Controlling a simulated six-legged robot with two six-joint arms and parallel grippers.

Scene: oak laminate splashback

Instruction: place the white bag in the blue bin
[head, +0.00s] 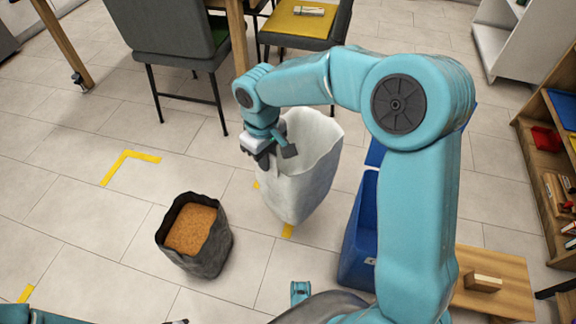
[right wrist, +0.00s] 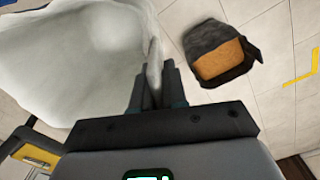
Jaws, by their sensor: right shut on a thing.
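The white bag (head: 305,175) is open-topped and leans a little in the middle of the head view. My right gripper (head: 268,155) is shut on its left rim. In the right wrist view the fingers (right wrist: 157,92) pinch the edge of the white bag (right wrist: 75,60). I cannot tell whether the bag's bottom touches the floor. The blue bin (head: 358,240) stands to the right of the bag, largely hidden behind my right arm. Of my left arm only a bit shows at the bottom left edge; its gripper's state cannot be made out.
A dark grey bag (head: 213,255) with orange-brown filling stands on the floor left of the white bag; clear tiles lie around it. Yellow tape (head: 130,160) marks the floor. Chairs (head: 170,40) stand behind. A wooden board (head: 495,290) and shelf (head: 550,150) are at right.

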